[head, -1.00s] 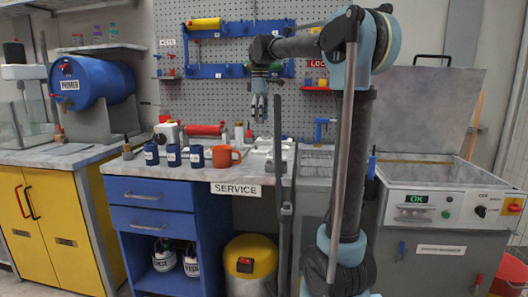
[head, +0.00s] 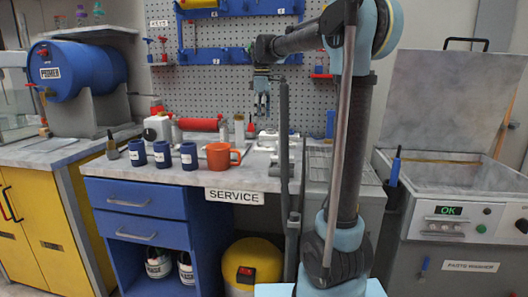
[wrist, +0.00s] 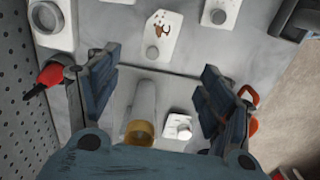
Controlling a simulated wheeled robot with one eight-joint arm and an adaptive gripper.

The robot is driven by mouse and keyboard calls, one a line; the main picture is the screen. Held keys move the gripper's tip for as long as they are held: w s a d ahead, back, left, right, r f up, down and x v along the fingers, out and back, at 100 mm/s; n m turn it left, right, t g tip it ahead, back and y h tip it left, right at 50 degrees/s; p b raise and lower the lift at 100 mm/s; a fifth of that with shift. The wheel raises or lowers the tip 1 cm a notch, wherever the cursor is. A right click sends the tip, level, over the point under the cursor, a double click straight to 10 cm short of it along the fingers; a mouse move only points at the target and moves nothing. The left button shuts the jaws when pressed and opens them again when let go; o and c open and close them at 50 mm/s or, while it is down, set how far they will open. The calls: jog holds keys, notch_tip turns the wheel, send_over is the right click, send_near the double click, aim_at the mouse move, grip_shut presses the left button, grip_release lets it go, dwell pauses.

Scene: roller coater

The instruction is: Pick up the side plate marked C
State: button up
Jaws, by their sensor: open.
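Several pale plate-like parts lie on the service bench, and I cannot read a letter C on any of them. In the wrist view one white plate (wrist: 158,38) has brown marks and a grey round knob. Another pale plate (wrist: 228,10) with a round knob lies at the top right, and a small white block (wrist: 178,126) lies lower down. In the head view the white parts (head: 270,140) sit in a cluster right of the orange mug. My gripper (head: 262,108) hangs above the bench, pointing down. Its fingers (wrist: 160,75) are spread and empty, with the bench below.
A whitish cylinder with a yellow end (wrist: 141,112) lies between the fingers in view. An orange mug (head: 220,157) and several blue cups (head: 162,155) line the bench front. A red roller (head: 198,125) lies behind. The pegboard (head: 240,40) rises behind; a parts washer (head: 455,225) stands right.

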send_over(264, 147)
jog(key=f, duration=0.7)
jog(key=shift+s+a+f, duration=0.3)
jog(key=shift+s+f, duration=0.05)
jog(key=shift+s, duration=0.05)
jog(key=shift+w+d+f, duration=0.1)
jog(key=shift+d+f, duration=0.05)
jog(key=shift+f, duration=1.15)
jog(key=shift+d+f, duration=0.15)
jog(key=shift+f, duration=1.1)
jog(key=shift+c, duration=0.3)
jog(key=c, duration=1.2)
